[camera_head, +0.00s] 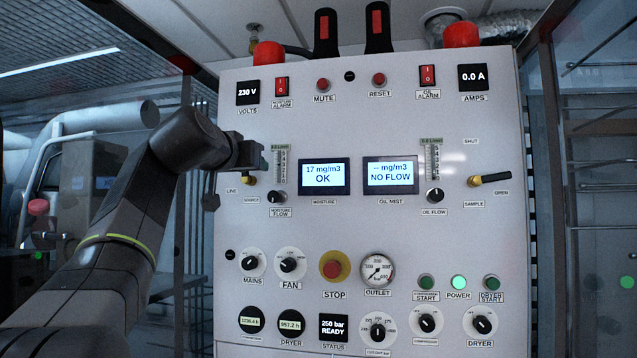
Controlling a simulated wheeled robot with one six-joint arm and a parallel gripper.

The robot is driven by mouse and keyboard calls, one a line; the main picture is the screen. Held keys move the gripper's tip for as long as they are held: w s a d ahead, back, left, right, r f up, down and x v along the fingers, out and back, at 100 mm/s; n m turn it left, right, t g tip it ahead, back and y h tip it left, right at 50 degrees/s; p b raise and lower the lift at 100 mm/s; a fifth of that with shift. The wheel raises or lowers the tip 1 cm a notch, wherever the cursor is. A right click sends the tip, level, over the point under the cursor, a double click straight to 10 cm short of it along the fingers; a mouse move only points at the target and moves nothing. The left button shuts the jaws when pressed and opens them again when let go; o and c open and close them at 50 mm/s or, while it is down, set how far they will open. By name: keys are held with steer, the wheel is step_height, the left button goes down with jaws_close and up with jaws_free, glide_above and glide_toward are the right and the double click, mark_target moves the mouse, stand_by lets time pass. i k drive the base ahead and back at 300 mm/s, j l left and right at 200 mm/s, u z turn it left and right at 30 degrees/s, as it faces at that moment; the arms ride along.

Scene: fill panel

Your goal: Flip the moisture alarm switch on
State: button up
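The moisture alarm switch (281,86) is a small red rocker marked I and O at the upper left of the white panel (345,230), with its label just below. Which side of the rocker is pressed in is too small to tell. My gripper (260,158) is at the panel's left side, below and left of the switch and clear of it in the picture. It is beside the moisture flow scale (280,166) and just above the line/source valve (249,181). Its fingers are small and dark, so their opening is unclear. Whether it touches the panel is also unclear.
A similar red oil alarm switch (428,75) is at the upper right. The mute button (323,85) and volts display (248,93) flank the moisture alarm switch. Red beacons (268,54) and black handles (326,35) rise along the top. The panel face just below the switch is clear.

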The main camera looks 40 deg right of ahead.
mark_target(281, 82)
steer(key=z, duration=1.25)
